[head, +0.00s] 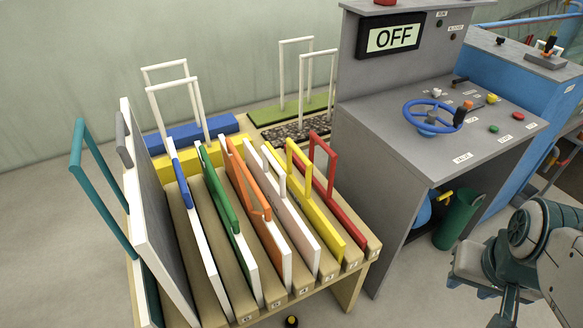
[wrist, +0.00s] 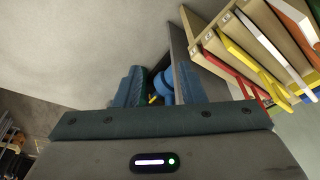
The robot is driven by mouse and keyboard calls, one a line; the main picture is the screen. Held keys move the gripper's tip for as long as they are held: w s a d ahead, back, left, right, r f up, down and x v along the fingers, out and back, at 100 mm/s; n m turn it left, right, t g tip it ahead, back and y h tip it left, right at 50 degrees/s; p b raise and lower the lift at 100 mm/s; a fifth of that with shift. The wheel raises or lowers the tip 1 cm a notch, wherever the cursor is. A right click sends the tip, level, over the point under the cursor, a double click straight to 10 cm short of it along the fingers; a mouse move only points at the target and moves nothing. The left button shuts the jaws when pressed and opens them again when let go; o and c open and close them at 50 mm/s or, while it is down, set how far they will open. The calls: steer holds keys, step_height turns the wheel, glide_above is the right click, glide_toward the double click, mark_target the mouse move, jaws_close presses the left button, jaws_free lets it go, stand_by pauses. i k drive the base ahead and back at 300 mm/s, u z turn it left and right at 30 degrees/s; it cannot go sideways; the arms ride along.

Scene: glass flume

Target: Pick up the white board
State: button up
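The white board (head: 292,213), with a white handle (head: 265,168), stands on edge in a slot of the wooden rack (head: 238,285). It is between the orange-handled board (head: 255,205) and the yellow-handled board (head: 318,213). In the wrist view what looks like its pale edge (wrist: 270,46) shows at the upper right. My gripper (wrist: 159,88) is open, with its two blue-grey fingers apart and no board between them. It is away from the rack. In the head view my arm is at the lower right, and the fingertips are not clear.
Other boards have red (head: 328,175), green (head: 225,205), blue (head: 195,210) and teal (head: 100,185) handles. A large grey-faced board (head: 155,215) leans at the rack's left. A grey control console (head: 425,125) with a blue wheel (head: 432,115) stands right of the rack. A green bin (head: 458,218) is beneath.

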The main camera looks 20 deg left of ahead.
mark_target(304, 239)
steer(key=u, duration=0.55)
steer(key=i, duration=0.9)
steer(key=u, duration=0.65)
